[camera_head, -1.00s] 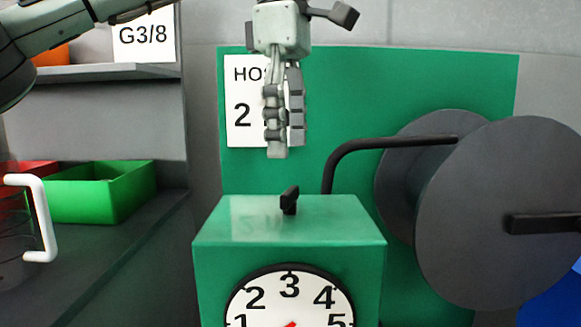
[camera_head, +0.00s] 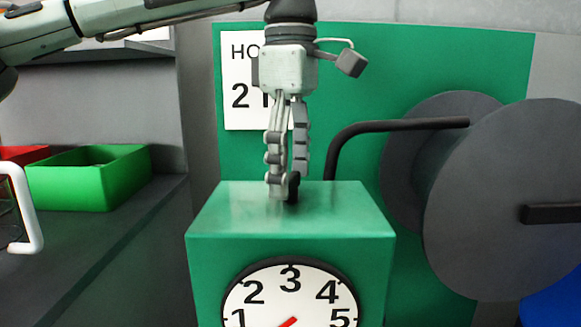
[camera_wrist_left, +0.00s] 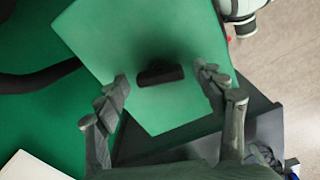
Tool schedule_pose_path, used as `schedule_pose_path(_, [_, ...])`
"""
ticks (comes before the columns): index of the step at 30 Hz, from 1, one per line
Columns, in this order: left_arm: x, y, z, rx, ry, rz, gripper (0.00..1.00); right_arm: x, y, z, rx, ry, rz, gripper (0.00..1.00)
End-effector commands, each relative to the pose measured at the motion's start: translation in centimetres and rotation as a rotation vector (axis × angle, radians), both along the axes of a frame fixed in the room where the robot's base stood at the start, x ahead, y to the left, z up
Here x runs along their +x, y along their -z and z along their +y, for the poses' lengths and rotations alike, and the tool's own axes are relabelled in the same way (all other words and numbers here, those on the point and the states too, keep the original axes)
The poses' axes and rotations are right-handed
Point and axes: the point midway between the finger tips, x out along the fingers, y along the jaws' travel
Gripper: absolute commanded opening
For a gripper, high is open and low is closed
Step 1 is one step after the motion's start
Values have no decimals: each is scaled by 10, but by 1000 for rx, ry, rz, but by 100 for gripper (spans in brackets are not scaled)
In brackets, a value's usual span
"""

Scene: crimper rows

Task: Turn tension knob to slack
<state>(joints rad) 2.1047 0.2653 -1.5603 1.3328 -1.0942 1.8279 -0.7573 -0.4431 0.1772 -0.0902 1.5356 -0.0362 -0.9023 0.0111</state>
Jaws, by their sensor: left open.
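The tension knob (camera_head: 293,188) is a small black lever on top of a green box (camera_head: 240,215). It also shows in the left wrist view as a dark bar (camera_wrist_left: 160,73) on the green top. My left gripper (camera_head: 286,190) points straight down at the knob, its fingers open. In the left wrist view my left gripper (camera_wrist_left: 163,82) has a finger on either side of the knob with gaps between. In the head view one finger partly hides the knob. A white dial (camera_head: 290,300) with a red pointer is on the box front. My right gripper is not in view.
A large dark grey reel (camera_head: 490,220) with a bent black bar (camera_head: 400,125) stands to the right of the box. A green bin (camera_head: 90,178) and a white handle (camera_head: 25,205) are at the left. A green panel (camera_head: 350,65) stands behind.

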Motion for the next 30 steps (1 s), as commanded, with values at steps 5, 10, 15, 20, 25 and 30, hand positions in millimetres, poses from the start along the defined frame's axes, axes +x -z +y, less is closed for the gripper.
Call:
schedule_pose_path(5, [0,0,0,0,0,0,65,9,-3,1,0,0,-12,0])
schedule_pose_path(10, [0,0,0,0,0,0,44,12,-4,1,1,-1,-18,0])
schedule_pose_path(15, [0,0,0,0,0,0,23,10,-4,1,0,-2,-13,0])
schedule_pose_path(20, [0,0,0,0,-4,0,19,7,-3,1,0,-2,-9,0])
schedule_pose_path(25, [0,0,0,0,-35,0,19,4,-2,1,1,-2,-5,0])
schedule_pose_path(30, [0,-1,0,-2,-118,1,19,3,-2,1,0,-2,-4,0])
